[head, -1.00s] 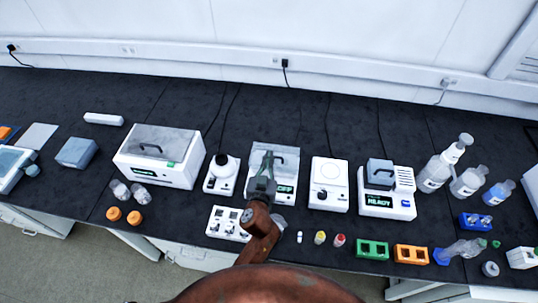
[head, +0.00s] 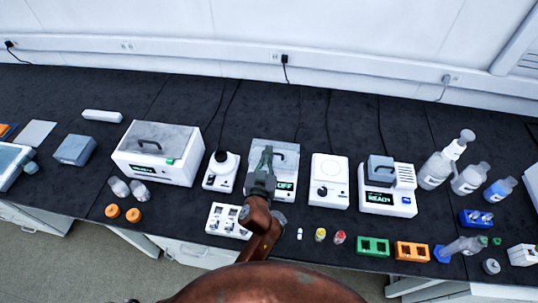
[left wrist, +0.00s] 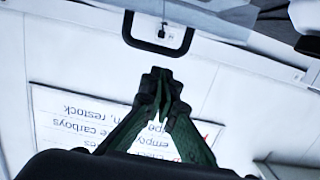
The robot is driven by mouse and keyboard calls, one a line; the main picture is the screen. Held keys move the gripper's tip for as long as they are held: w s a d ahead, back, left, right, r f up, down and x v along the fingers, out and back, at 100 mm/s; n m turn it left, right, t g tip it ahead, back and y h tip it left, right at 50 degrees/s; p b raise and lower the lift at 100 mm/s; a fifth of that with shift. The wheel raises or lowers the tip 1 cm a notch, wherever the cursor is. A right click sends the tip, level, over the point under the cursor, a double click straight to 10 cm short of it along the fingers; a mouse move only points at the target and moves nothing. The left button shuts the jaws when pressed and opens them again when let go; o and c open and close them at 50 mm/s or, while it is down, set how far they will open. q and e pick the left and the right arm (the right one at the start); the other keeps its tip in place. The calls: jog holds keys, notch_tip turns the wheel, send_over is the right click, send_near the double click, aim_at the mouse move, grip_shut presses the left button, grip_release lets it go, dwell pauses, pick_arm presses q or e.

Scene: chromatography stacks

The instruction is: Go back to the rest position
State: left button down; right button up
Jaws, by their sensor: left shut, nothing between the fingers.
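My left gripper (head: 267,152) reaches in from the bottom of the head view, over the white device with the grey lid and the OFF display (head: 286,186). The gripper hides part of that lid. In the left wrist view its two dark green fingers (left wrist: 160,76) are shut with their tips together, and nothing is between them. A dark handle (left wrist: 158,35) shows beyond the tips. My right gripper is in neither view.
A white box with a handled lid (head: 184,155) stands to the left. A white knobbed device (head: 328,182) and the READY device (head: 388,205) stand to the right. A white rack (head: 228,222), several vials and the green rack (head: 372,247) line the bench front.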

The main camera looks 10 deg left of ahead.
pick_arm(q)
notch_tip(320, 180, up, 8)
jog(key=shift+r, duration=0.25)
